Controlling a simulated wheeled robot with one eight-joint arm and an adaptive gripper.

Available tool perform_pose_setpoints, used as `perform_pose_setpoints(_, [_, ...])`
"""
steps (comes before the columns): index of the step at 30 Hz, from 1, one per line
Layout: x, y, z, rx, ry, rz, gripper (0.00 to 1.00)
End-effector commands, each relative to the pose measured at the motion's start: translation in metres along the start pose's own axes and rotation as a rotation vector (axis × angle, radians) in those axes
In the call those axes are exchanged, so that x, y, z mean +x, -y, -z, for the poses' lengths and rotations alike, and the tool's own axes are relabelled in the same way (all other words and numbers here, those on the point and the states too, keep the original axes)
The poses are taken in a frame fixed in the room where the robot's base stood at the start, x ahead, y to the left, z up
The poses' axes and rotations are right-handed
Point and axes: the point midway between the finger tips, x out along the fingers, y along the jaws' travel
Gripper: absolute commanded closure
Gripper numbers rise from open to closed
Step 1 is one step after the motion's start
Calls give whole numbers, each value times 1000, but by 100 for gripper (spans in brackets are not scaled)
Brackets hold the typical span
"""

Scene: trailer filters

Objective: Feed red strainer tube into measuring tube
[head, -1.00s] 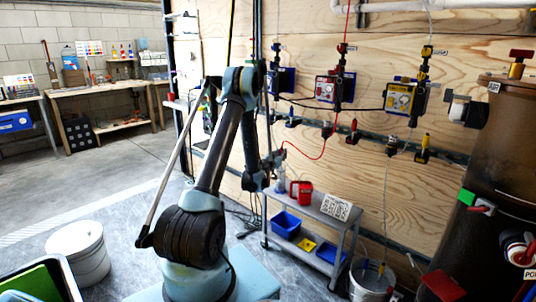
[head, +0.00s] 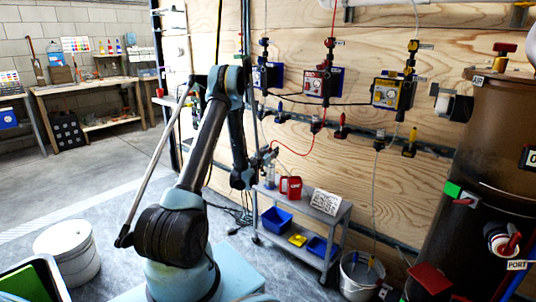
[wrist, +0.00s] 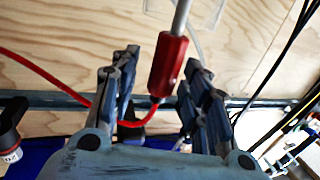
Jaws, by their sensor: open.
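The red strainer (wrist: 167,65) is a red cylinder that hangs between my gripper's fingers in the wrist view. A grey rod (wrist: 181,16) rises from its top and a red tube (wrist: 40,72) curves to its lower end. My gripper (wrist: 160,66) is open around it, with gaps showing on both sides. In the head view my gripper (head: 265,158) is small, above the cart's left end. A clear upright cylinder (head: 269,182), likely the measuring tube, stands on the cart beneath it, left of a red jug (head: 291,187).
The grey cart (head: 324,219) holds a white labelled card (head: 325,201) on top and blue bins (head: 276,218) below. Pumps, including a red one (head: 322,84), hang on the plywood wall. A white bucket (head: 357,275) stands right of the cart.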

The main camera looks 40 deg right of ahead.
Motion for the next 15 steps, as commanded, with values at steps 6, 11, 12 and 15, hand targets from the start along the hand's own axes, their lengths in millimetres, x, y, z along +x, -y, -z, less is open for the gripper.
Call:
perform_pose_setpoints(6, [0,0,7,0,0,0,58])
perform_pose_setpoints(11, [0,0,25,0,0,0,58])
perform_pose_setpoints(12, [-1,0,30,0,0,0,58])
perform_pose_setpoints(15, [0,0,44,-1,1,0,58])
